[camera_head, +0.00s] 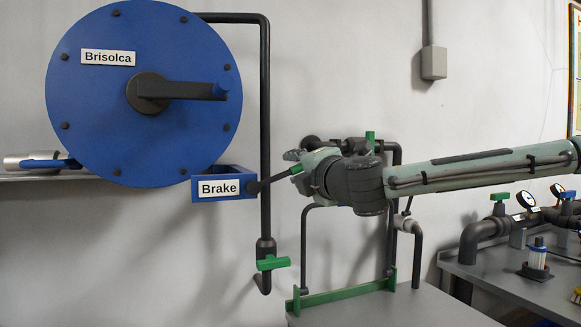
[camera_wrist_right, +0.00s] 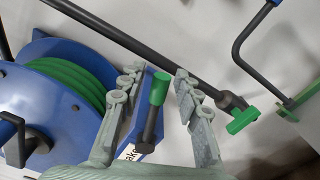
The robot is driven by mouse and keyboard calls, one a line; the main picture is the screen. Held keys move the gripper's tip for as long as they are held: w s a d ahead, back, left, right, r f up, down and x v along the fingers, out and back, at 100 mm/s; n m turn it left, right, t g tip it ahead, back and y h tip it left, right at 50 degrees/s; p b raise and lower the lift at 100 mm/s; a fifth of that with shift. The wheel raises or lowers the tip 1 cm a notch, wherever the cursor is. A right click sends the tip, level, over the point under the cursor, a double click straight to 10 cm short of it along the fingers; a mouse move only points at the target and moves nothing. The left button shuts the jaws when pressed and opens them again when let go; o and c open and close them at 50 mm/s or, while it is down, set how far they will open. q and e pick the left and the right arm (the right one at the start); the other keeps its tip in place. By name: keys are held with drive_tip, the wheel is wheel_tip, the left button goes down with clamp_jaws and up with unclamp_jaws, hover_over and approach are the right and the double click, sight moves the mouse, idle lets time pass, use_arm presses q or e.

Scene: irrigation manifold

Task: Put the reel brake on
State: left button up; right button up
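The blue hose reel (camera_head: 150,50) is on the wall at the left, with a dark crank on its face. Below its right side is a blue box labelled Brake (camera_head: 219,188). The brake lever (camera_head: 272,180), a dark rod with a green grip, sticks out of this box up and to the right. My right gripper (camera_head: 300,162) is at the lever's green end. In the right wrist view the gripper (camera_wrist_right: 158,82) is open, its fingers on either side of the green grip (camera_wrist_right: 160,88), with gaps visible. My left gripper is not in view.
A dark vertical pipe (camera_head: 265,110) with a green valve handle (camera_head: 272,262) runs behind the lever. A bench (camera_head: 400,309) with a green rail stands below my right arm. Another bench with gauges (camera_head: 526,200) is at the right. A silver nozzle lies at the far left.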

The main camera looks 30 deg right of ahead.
drive_tip(key=shift+x, duration=1.55)
drive_tip(key=shift+a, duration=0.1)
clamp_jaws()
